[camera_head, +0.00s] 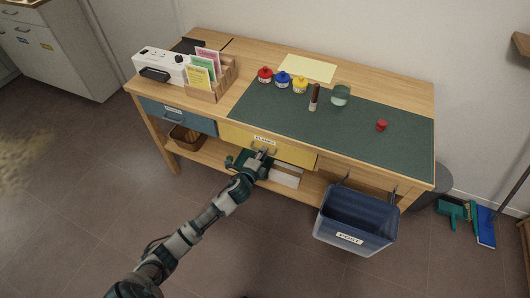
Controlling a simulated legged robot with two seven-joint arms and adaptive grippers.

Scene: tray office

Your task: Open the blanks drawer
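The yellow drawer (290,154) is in the middle of the workbench front, with a white label (264,139) too small to read surely. Its front looks about flush with the bench. My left gripper (260,154) is at the drawer's handle, just below the label. The fingers overlap the handle, and I cannot tell whether they are closed on it. My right gripper is out of view.
A blue drawer (190,120) is to the left. A dark blue POST bin (355,215) hangs at the bench's right front. A low shelf with a basket (187,138) lies below. The bench top holds a green mat (270,107), stamps and a card rack (215,92). Floor in front is clear.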

